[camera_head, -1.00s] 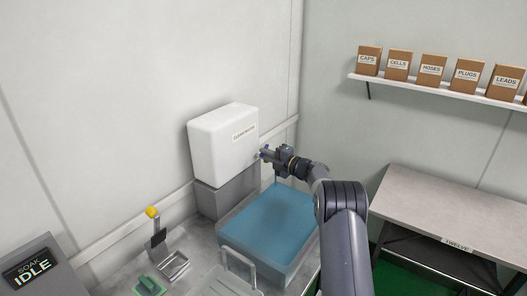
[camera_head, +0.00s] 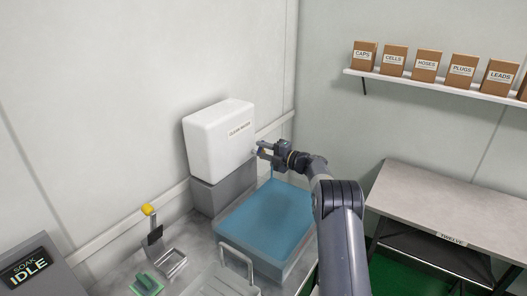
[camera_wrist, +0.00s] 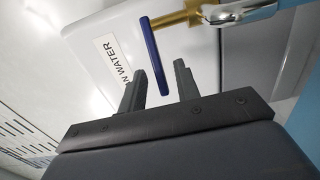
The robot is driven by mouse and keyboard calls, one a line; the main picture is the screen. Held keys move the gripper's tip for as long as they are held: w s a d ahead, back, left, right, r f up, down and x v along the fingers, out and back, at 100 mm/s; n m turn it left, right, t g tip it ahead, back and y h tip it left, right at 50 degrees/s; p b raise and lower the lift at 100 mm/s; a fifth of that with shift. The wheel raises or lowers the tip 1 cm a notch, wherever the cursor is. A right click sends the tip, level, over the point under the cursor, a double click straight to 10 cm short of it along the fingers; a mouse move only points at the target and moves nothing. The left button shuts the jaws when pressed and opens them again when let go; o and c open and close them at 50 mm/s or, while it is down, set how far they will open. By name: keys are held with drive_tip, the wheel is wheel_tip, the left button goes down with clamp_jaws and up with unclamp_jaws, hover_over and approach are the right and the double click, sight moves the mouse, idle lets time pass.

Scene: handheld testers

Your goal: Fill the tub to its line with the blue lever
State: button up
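The blue lever (camera_wrist: 155,56) sits on a brass tap (camera_wrist: 190,16) on the white clean water tank (camera_head: 218,142). In the wrist view my gripper (camera_wrist: 160,72) is open, and the lever's lower end shows between the fingertips with a gap on each side. I cannot tell whether it lies at the same depth as the fingers. In the head view my gripper (camera_head: 261,151) is at the tank's right side and hides most of the tap. The tub (camera_head: 290,266) below holds blue water (camera_head: 265,218). Its line cannot be made out.
A yellow-knobbed lever (camera_head: 149,210), a green block (camera_head: 146,284) and a wire-handled basket (camera_head: 238,262) are left of and before the tub. A panel (camera_head: 28,268) reads SOAK IDLE. A grey table (camera_head: 440,205) and a shelf of boxes (camera_head: 430,83) are at right.

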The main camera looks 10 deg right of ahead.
drive_tip(key=b+v, duration=0.2)
drive_tip(key=v, duration=0.9)
drive_tip(key=shift+w+a+b, duration=0.1)
drive_tip(key=shift+w+b, duration=0.05)
drive_tip(key=shift+b, duration=0.2)
idle(1.9)
drive_tip(key=m+t+h+b, duration=0.4)
drive_tip(key=h+b, duration=0.2)
drive_tip(key=b, duration=0.5)
approach(261, 150)
drive_tip(key=w, duration=0.3)
drive_tip(key=x, duration=0.3)
drive_tip(key=p+x, duration=0.1)
drive_tip(key=x, duration=0.3)
drive_tip(key=p+x, duration=0.1)
drive_tip(key=x, duration=0.2)
drive_tip(key=shift+a+f, duration=0.25)
drive_tip(key=shift+a, duration=0.2)
drive_tip(key=shift+c, duration=0.4)
clamp_jaws()
